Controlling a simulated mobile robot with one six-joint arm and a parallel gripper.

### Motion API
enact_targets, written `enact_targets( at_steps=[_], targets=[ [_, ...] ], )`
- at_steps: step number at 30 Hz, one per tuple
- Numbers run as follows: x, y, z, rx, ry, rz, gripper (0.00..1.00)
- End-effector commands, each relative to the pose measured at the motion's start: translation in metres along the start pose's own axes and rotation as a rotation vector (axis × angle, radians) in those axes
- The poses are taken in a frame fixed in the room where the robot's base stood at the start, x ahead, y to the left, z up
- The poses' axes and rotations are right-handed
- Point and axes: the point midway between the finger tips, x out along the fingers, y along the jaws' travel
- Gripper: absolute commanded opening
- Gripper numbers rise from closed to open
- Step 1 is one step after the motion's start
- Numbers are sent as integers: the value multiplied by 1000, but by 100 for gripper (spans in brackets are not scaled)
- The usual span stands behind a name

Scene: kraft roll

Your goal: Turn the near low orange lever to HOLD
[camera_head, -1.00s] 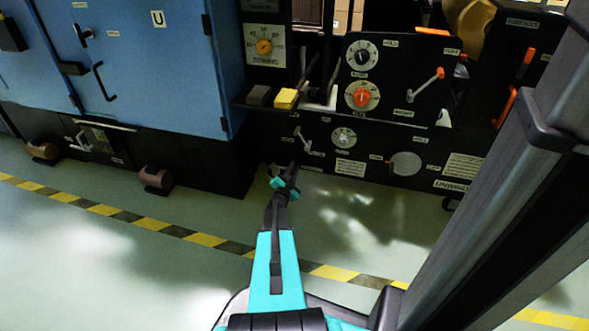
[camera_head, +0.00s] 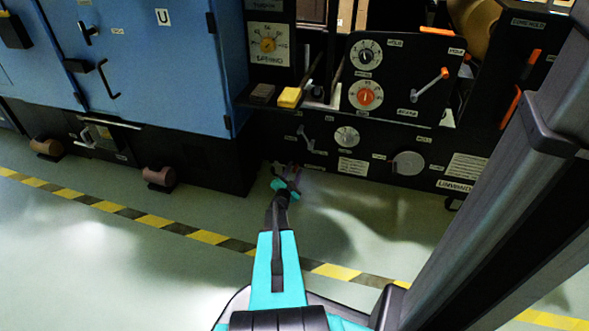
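My gripper (camera_head: 287,168) is low in front of the black lower panel (camera_head: 265,145), just above the floor. Its fingers are small and dark against the panel, so I cannot tell whether they are open or touch anything. A small pale lever (camera_head: 305,138) is on the panel just above the gripper. An orange-tipped lever (camera_head: 430,85) slants up to the right on the upper panel. Two more orange handles, one higher (camera_head: 529,65) and one lower (camera_head: 511,105), are on the right-hand panel. No low orange lever shows clearly by the gripper; the gripper may hide part of that area.
A yellow block (camera_head: 290,97) and a dark block (camera_head: 262,94) stick out above the gripper. A grey dial (camera_head: 346,136) and a round grey disc (camera_head: 408,163) are to its right. A blue cabinet (camera_head: 165,75) stands left. The striped floor (camera_head: 130,270) is open at left.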

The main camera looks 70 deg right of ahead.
Motion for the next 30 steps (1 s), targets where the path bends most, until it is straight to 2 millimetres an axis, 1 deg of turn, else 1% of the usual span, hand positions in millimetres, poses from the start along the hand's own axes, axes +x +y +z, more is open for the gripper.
enact_targets(
  at_steps=[1, 5, 12, 18, 24, 30],
  targets=[
    [-9, 1, 2, -2, -10, 4, 33],
    [-28, 0, 1, -2, -11, 3, 33],
    [-66, -2, -1, -2, -7, 0, 33],
    [-93, -2, -1, -3, -5, -1, 33],
    [-106, -2, 0, -2, -2, -2, 33],
    [-108, -1, 1, -2, -2, -3, 33]
  ],
)
